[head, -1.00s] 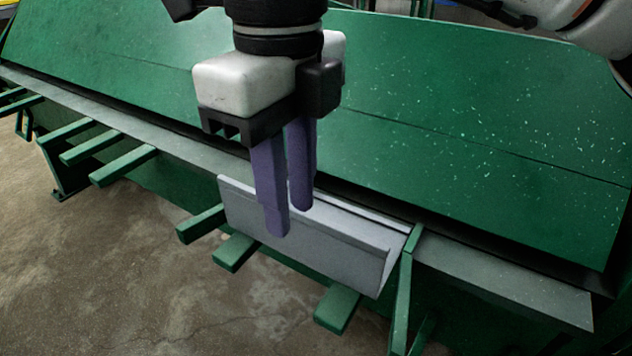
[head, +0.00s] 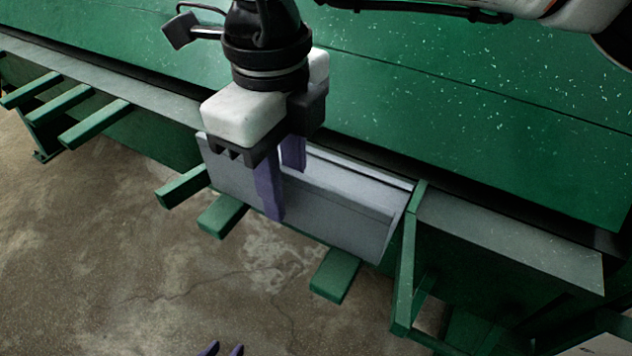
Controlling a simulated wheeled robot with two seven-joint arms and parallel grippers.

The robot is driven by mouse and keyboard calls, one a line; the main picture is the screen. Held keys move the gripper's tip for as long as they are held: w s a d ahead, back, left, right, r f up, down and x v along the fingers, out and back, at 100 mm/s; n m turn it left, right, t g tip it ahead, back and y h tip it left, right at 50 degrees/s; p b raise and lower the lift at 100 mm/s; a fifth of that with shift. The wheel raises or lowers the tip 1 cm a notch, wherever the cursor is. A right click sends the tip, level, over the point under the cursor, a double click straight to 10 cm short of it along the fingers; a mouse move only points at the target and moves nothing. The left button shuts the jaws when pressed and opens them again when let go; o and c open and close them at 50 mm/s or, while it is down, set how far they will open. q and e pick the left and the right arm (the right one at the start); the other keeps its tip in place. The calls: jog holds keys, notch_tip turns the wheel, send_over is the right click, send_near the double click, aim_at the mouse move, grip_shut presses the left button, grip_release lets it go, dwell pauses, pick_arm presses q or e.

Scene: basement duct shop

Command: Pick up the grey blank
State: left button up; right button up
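The grey blank (head: 330,210) is a long bent sheet-metal piece in the middle of the head view. It rests at the front edge of the green machine, above short green arms. My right gripper (head: 281,180) is over the left half of the blank, pointing down. One purple finger is in front of the blank's front face. The other is behind its upper edge, with its tip hidden. The fingers look apart, astride the sheet; contact cannot be made out. Two purple fingertips of my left gripper (head: 221,349) show at the bottom edge, apart and empty.
The green machine (head: 480,110) has a sloping face behind the blank and a grey ledge (head: 505,235). A green upright bracket (head: 408,260) stands at the blank's right end. Several green arms (head: 335,275) stick out in front. The concrete floor (head: 120,260) is clear.

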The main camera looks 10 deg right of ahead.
jog(key=shift+f, duration=0.35)
grip_shut()
dwell(1.2)
